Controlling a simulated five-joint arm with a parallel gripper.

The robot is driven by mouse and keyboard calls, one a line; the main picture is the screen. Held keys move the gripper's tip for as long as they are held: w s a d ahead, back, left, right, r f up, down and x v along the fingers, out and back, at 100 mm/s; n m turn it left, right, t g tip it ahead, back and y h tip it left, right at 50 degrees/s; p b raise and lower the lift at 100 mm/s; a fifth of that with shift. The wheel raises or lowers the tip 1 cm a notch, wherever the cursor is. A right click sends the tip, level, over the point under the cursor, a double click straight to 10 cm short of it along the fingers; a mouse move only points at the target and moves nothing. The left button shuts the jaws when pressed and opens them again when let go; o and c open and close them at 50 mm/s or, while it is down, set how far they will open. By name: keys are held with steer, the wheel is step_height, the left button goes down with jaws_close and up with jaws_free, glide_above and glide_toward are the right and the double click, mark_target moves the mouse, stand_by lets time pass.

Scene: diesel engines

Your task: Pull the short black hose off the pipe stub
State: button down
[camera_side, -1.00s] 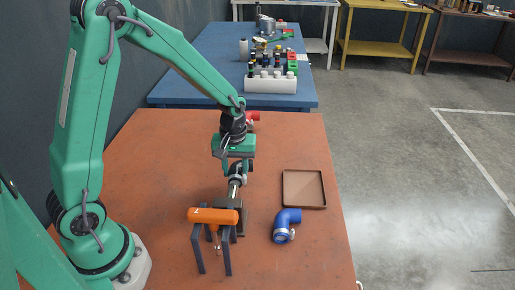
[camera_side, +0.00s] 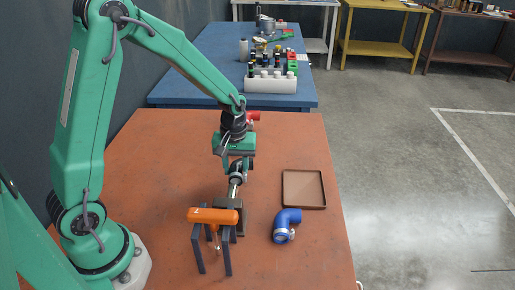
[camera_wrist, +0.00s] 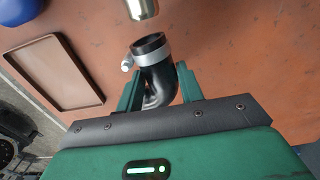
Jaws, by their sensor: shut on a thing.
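The short black hose (camera_wrist: 158,75) is a curved piece with a silver clamp band near its open end. It sits between the two green fingers of my gripper (camera_wrist: 158,92), which is shut on it. The metal pipe stub (camera_wrist: 142,8) shows at the top of the wrist view, with a gap of orange bench between it and the hose mouth. The hose is small and partly hidden by the fingers there.
An empty brown tray (camera_side: 286,204) lies right of the stub, and a blue elbow hose (camera_side: 283,228) is in front of it. A red part (camera_side: 254,116) is behind my gripper.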

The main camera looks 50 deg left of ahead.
mark_target(236, 166)
steer(key=shift+r, duration=0.25)
stand_by(0.3)
steer(key=shift+r, duration=2.25)
